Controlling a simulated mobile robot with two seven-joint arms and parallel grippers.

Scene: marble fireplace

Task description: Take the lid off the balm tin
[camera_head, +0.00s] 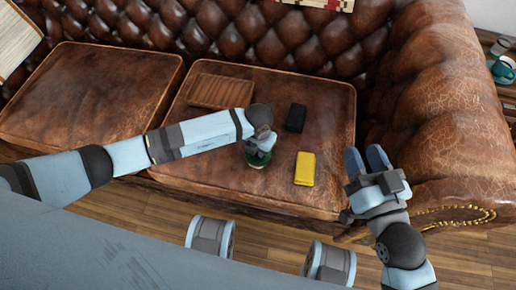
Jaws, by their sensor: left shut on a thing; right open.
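The balm tin (258,161) is a small round dark green thing on the right seat cushion of the brown leather sofa. My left gripper (260,145) is over it and shut on it from above. The gripper hides much of the tin, so I cannot tell the lid from the body or which of them is held. My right gripper (367,160) is open and empty, off to the right near the front of the sofa arm, apart from the tin.
A yellow block (305,169) and a black block (296,118) lie right of the tin. A brown slatted wooden board (221,91) lies behind my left forearm. The tufted backrest and right sofa arm (432,100) bound the cushion (325,100). A teal cup (502,70) stands at far right.

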